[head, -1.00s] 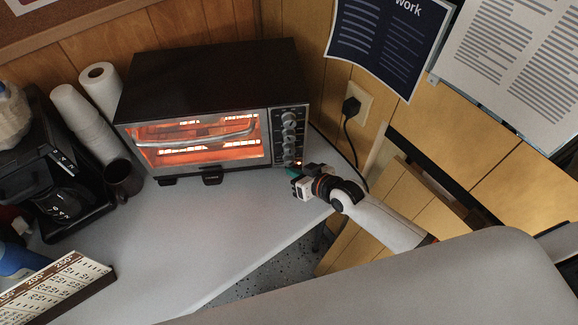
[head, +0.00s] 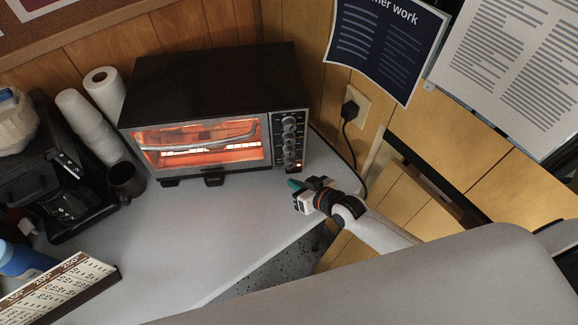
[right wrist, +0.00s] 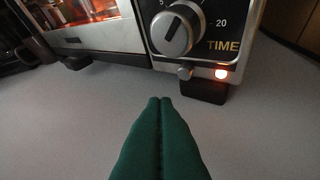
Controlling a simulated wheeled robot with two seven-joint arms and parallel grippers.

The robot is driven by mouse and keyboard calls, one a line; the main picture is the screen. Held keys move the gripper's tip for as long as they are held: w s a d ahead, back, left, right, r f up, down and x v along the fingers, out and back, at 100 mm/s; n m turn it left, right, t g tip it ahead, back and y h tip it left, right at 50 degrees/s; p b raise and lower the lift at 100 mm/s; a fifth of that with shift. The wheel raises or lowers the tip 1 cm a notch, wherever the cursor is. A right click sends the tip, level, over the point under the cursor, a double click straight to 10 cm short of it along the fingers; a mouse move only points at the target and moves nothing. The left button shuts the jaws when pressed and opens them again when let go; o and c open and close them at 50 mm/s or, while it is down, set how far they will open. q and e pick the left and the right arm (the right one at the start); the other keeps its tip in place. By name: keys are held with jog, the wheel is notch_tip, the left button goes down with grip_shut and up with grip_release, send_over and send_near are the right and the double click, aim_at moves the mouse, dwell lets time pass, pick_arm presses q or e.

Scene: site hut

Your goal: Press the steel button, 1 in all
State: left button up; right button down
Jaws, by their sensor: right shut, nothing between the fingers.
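The steel button (right wrist: 184,72) is a small round metal stub at the bottom of the toaster oven's control panel (right wrist: 205,30), below the TIME knob. It shows in the right wrist view. In the head view it is too small to make out clearly. My right gripper (head: 294,185) has green fingertips, closed together and empty. It is in front of the oven's lower right corner, just above the counter, with a gap to the panel. In the right wrist view the fingertips (right wrist: 160,101) point toward the button, apart from it. My left gripper is out of view.
A dark mug (head: 125,181), stacked cups and a coffee maker stand left. A cord hangs from the wall outlet behind my right arm. The counter (head: 200,225) in front is clear.

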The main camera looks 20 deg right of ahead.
jog(key=shift+s+a+p, duration=0.15)
jog(key=shift+s+p, duration=0.2)
jog(key=shift+s, duration=0.5)
jog(key=shift+s+a+p, duration=0.1)
jog(key=shift+s+p, duration=0.25)
jog(key=shift+s, duration=0.5)
